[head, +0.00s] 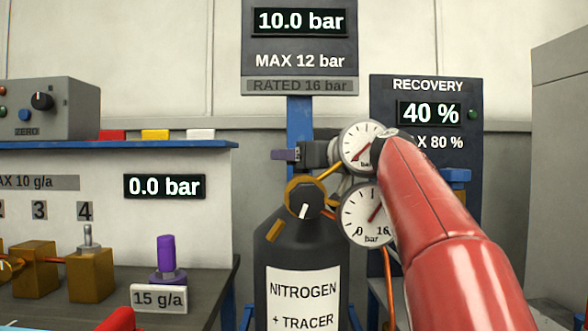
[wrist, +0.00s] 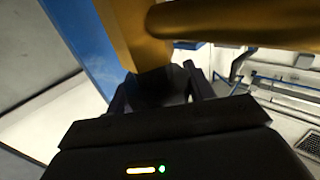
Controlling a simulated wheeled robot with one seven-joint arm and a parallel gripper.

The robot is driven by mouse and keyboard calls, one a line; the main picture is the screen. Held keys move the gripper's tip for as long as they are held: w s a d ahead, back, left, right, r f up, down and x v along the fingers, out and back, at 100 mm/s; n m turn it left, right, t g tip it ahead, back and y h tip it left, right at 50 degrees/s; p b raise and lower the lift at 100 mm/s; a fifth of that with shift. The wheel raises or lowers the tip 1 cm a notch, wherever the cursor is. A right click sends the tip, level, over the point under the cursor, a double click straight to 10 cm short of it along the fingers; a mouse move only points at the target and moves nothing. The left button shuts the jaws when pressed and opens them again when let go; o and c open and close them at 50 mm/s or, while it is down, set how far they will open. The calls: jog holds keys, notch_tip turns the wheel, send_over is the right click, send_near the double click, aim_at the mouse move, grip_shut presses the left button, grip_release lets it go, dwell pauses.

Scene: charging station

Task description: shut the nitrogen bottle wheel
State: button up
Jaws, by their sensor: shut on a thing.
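The nitrogen bottle (head: 265,250) is black with a white label and stands upright in the middle of the head view. At its top a dark round knob (head: 306,201) with a white pointer sits in a brass-coloured ring. My red arm reaches in from the lower right and ends by the upper gauge (head: 358,146); which parts there are my gripper is hard to tell. In the wrist view my gripper (wrist: 162,88) is shut on a dark part, close to a brass-coloured fitting (wrist: 137,35). What this dark part is cannot be made out.
A lower gauge (head: 362,214) hangs beside the bottle's top. A blue post (head: 299,112) rises behind it, with a 10.0 bar display (head: 300,21) above. A recovery panel (head: 428,113) is at right. A bench with valves and a purple handle (head: 166,252) is at left.

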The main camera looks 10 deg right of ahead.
jog(key=shift+f, duration=0.1)
jog(key=o, duration=1)
jog(key=shift+b+v, duration=0.7)
jog(key=shift+v, duration=3.2)
